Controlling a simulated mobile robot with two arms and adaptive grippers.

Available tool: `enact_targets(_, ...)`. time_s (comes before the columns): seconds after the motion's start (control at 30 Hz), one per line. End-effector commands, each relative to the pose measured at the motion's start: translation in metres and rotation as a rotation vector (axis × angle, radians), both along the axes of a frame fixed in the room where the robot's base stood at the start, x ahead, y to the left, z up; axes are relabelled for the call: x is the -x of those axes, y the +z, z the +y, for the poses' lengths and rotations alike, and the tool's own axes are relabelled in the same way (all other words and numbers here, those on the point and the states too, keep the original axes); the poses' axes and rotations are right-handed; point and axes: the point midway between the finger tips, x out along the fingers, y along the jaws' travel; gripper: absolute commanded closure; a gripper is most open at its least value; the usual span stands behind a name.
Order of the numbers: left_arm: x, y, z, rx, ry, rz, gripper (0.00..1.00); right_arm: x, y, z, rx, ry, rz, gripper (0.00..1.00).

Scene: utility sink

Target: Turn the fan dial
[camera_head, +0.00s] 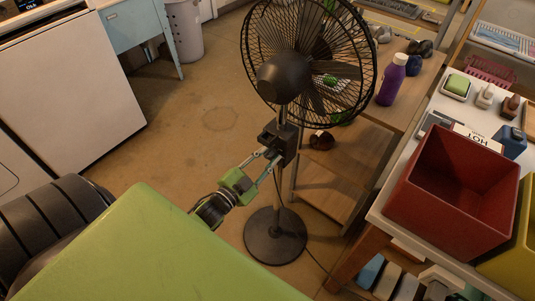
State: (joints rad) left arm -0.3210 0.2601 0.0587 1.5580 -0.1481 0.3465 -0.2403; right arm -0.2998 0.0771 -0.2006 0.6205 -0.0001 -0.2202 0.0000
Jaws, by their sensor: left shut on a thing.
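A black pedestal fan (285,78) stands on the floor near the middle of the view. Its round base (275,238) is flat on the floor, and its caged head is tilted. The fan's dark control box (278,142) sits on the pole below the motor. My left gripper (269,156) reaches up to this box from the lower left. Its fingertips are at the front of the box and shut on the dial. The dial itself is too small and covered by the fingers to make out, so its setting cannot be read. My right gripper is not in view.
A wooden shelf (335,190) with a purple bottle (392,80) stands close behind the fan. A red bin (455,190) sits on the white counter at right. A white appliance (70,90) is at left. Open floor (190,130) lies left of the fan.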

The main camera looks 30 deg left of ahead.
Motion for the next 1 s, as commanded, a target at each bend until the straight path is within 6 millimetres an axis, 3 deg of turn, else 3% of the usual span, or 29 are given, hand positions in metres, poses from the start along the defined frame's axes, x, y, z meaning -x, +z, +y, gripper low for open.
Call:
enact_targets(0.4, 0.0003, -0.0024, -0.0023, -0.197, 0.0, -0.015, 0.97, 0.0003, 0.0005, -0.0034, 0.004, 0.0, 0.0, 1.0)
enact_targets(0.97, 0.0004, -0.0028, -0.0025, -0.227, -0.001, -0.017, 0.97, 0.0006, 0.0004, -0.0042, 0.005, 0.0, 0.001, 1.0)
enact_targets(1.0, 0.0004, -0.0028, -0.0025, -0.227, -0.001, -0.017, 0.72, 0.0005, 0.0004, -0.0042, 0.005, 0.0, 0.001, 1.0)
